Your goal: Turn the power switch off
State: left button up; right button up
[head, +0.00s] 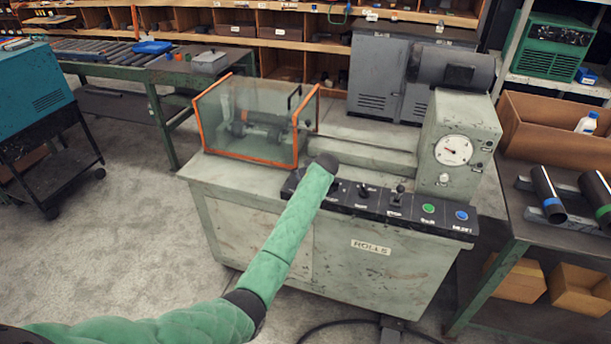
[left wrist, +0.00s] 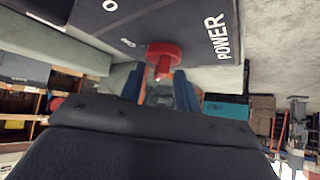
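The power switch is a red rotary knob (left wrist: 164,54) on a dark panel in the left wrist view, beside the white word POWER. Its raised grip points toward the lower edge of that view, away from the white O mark. My left gripper (left wrist: 160,82) has its two blue fingers apart, one on each side of the knob's grip; I cannot tell whether they touch it. In the head view my left gripper (head: 325,163) is over the left end of the machine's control panel (head: 378,203) and hides the knob. My right gripper is not in view.
The panel sits on the front edge of a grey machine (head: 335,240), with black levers, a green button (head: 428,208) and a blue button (head: 461,215). An orange-framed clear guard (head: 250,135) stands behind my left gripper. A gauge housing (head: 455,150) rises at right.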

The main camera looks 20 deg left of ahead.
pick_arm(q)
jog(key=shift+d, duration=0.1)
